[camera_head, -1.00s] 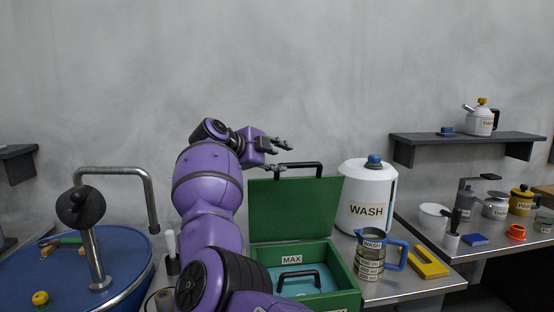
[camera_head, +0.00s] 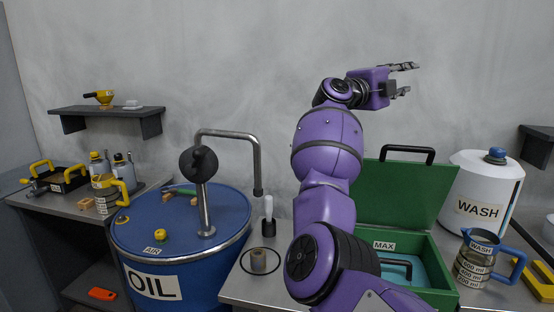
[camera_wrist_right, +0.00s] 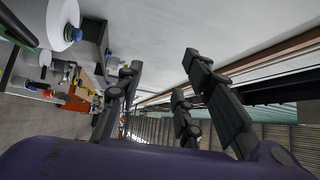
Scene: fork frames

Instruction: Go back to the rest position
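My right gripper (camera_head: 408,78) is raised in front of the grey wall, above the green box's open lid, with its fingers pointing right in the head view. Its fingers are spread apart. In the right wrist view, the dark fingers (camera_wrist_right: 163,64) stand apart with nothing between them. My purple right arm rises through the middle of the head view and hides part of the green box. My left gripper is not in view.
A blue oil drum (camera_head: 135,240) with a pump stands left of my arm. The green box (camera_head: 440,268) has its lid up. A white wash container (camera_head: 478,190) and a measuring jug (camera_head: 470,262) stand right of it. A wall shelf (camera_head: 110,112) is at left.

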